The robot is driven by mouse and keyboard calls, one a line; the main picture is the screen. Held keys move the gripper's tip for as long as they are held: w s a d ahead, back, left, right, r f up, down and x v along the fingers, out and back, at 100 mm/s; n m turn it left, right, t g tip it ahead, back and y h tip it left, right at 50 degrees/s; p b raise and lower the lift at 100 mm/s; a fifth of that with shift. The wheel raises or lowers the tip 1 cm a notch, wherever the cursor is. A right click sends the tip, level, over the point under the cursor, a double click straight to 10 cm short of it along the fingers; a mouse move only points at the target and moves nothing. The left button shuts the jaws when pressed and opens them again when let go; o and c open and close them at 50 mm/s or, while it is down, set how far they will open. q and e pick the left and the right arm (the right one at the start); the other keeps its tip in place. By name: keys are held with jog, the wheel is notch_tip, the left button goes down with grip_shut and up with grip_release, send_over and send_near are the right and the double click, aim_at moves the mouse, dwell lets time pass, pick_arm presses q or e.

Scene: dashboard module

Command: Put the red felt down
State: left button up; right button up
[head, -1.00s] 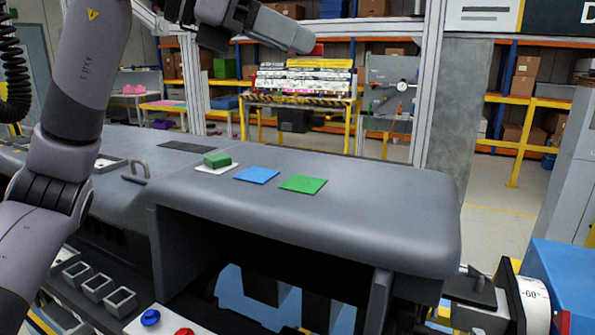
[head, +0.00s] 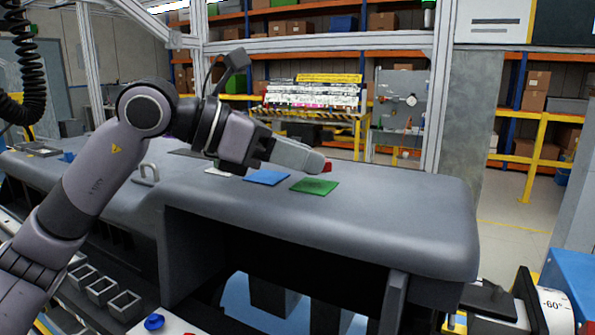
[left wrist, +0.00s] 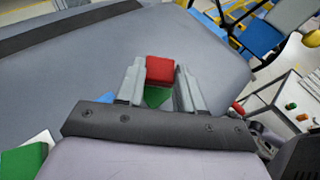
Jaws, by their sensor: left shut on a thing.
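The red felt (head: 327,167) is a small red block at the tip of my left gripper (head: 318,164). The left wrist view shows the red felt (left wrist: 160,70) between the two grey fingers, which are shut on it. It is over or close to the green square (head: 316,187) on the dashboard top. Part of the green square (left wrist: 156,97) shows between the fingers. I cannot tell how large the gap beneath the felt is. My right gripper is not in view.
A blue square (head: 266,177) lies beside the green one. A green block (left wrist: 22,162) rests on a white square (left wrist: 40,138), mostly hidden behind my arm in the head view. The grey dashboard top (head: 400,205) is clear to the right.

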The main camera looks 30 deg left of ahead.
pick_arm(q)
jog(key=shift+f, duration=0.95)
jog(key=shift+f+b, duration=0.25)
jog(key=shift+b, duration=0.05)
jog(key=o, duration=1)
jog(key=shift+r, duration=0.1)
